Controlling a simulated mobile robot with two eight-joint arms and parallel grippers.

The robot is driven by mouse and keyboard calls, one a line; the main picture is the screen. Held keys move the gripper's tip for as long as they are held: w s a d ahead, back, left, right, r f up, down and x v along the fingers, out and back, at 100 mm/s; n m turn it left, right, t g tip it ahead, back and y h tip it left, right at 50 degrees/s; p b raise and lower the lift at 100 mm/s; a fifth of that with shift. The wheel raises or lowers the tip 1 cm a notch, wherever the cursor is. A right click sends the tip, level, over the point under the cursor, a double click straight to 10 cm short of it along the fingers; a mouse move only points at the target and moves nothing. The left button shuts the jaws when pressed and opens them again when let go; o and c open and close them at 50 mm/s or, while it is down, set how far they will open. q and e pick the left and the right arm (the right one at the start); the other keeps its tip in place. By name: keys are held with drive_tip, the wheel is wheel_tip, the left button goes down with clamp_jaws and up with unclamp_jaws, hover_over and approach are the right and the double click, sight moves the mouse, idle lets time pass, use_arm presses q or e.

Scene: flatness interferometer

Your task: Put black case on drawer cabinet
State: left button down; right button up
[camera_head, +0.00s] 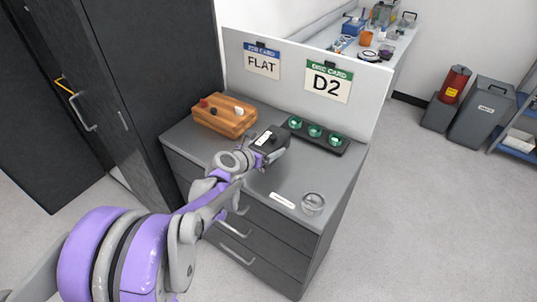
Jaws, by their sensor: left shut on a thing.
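The grey drawer cabinet (235,228) stands in the middle, with several things on its dark top. My left arm reaches in from the lower left over the cabinet top. My left gripper (262,149) is shut on a small black case (275,138) with a pale mark, above the middle of the top. The wrist hides part of the case, and I cannot tell whether it touches the surface. My right gripper is not in view.
A black tray with green round pieces (316,136) is close behind right. A clear glass dish (313,203) and a white label (283,201) lie at the front right. A tall dark cabinet (150,70) stands left.

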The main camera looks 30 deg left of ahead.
use_arm(q)
drive_tip(key=shift+w+f, duration=0.1)
drive_tip(key=shift+f, duration=2.1)
drive_tip(key=shift+f+b, duration=0.2)
drive_tip(key=shift+b, duration=0.15)
unclamp_jaws()
drive_tip(key=shift+r, duration=0.1)
drive_tip(key=shift+r, duration=0.1)
